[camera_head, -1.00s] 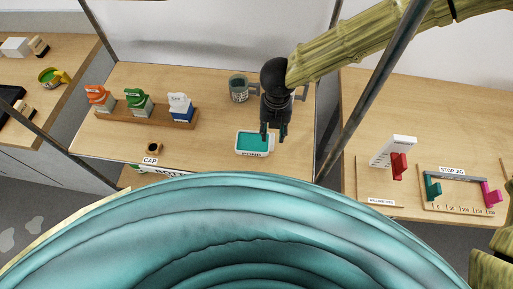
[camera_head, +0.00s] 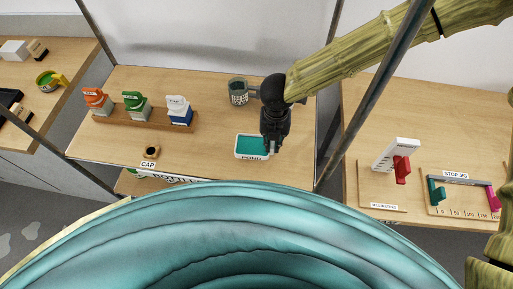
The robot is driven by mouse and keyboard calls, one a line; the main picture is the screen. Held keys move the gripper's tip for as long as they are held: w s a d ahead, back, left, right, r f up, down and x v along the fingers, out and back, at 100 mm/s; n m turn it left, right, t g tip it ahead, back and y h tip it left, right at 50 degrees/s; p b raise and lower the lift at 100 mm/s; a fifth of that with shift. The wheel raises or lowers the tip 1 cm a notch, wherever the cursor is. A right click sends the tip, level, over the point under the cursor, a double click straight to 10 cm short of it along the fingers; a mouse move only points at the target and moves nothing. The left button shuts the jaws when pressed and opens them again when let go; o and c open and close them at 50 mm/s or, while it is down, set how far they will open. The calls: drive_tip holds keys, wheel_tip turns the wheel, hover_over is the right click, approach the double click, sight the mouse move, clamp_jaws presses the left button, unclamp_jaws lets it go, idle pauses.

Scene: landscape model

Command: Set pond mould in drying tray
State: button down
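The pond mould (camera_head: 250,146) is a small white-rimmed tray with a teal inside and a "POND" label on its front. It sits on the middle wooden table (camera_head: 215,85). My black gripper (camera_head: 273,147) points down at the mould's right end. Its fingertips are at the right rim, and from this view I cannot tell whether they touch or grip it. I cannot make out a drying tray for certain.
A grey mug (camera_head: 238,91) stands behind the mould. A small dark ring (camera_head: 151,152) is by the CAP label. A stop jig (camera_head: 462,192) lies on the right table.

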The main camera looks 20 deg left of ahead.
drive_tip(key=shift+r+p, duration=0.8)
drive_tip(key=shift+p, duration=0.05)
idle(0.6)
drive_tip(key=shift+r+p, duration=1.6)
drive_tip(key=shift+r, duration=0.05)
